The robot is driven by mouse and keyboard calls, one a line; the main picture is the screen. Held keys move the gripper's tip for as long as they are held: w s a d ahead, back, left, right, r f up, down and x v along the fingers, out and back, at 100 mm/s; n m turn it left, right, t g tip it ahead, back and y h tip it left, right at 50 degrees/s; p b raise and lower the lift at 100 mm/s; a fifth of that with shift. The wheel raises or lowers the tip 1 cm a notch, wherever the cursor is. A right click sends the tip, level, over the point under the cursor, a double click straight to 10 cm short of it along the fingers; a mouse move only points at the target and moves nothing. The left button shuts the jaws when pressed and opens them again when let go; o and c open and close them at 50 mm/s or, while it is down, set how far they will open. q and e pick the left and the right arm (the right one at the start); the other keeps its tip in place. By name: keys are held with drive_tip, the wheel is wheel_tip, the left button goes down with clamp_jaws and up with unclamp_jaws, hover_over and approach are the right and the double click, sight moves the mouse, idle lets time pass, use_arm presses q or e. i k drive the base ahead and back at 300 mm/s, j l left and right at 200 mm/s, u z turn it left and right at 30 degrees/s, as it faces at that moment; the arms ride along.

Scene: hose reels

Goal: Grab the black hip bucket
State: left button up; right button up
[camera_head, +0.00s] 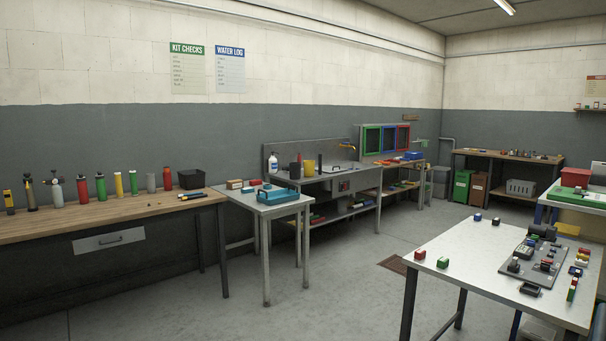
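A small black open-topped container (191,179), which looks like the black hip bucket, stands upright at the right end of the wooden workbench (70,229) on the left. Its inside is hidden by its near wall. A red cylinder stands just left of it, and dark sticks with yellow parts lie in front of it. Neither of my grippers is in view.
Several bottles and cylinders line the wooden bench, including a red cylinder (167,179). A small table (265,209) with a teal case (278,196) adjoins it. A white table (480,262) with small parts fills the right foreground. The grey floor (335,290) between is open.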

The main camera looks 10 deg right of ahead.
sight(294, 168)
drive_tip(key=i+j+u, duration=0.1)
drive_tip(key=i+u, duration=0.15)
drive_tip(key=i, duration=0.15)
drive_tip(key=i+u, duration=0.25)
drive_tip(key=i, duration=0.15)
drive_tip(key=i+j, duration=0.1)
drive_tip(key=i, duration=0.4)
drive_tip(key=i+z, duration=0.15)
drive_tip(key=i, duration=0.35)
drive_tip(key=i+j, duration=0.2)
drive_tip(key=i, duration=0.3)
drive_tip(key=i+j+z, duration=0.1)
drive_tip(key=i, duration=0.4)
drive_tip(key=i+l+z, duration=0.3)
drive_tip(key=i+z, duration=0.65)
drive_tip(key=i+j+z, duration=0.1)
drive_tip(key=i+z, duration=0.35)
drive_tip(key=i, duration=0.2)
drive_tip(key=i+j+z, duration=0.3)
drive_tip(key=i+z, duration=0.3)
drive_tip(key=i, duration=1.95)
drive_tip(key=i+u, duration=0.3)
drive_tip(key=i+l+u, duration=0.2)
drive_tip(key=i+u, duration=0.15)
drive_tip(key=i, duration=0.15)
drive_tip(key=i+l+u, duration=0.3)
drive_tip(key=i+j, duration=0.1)
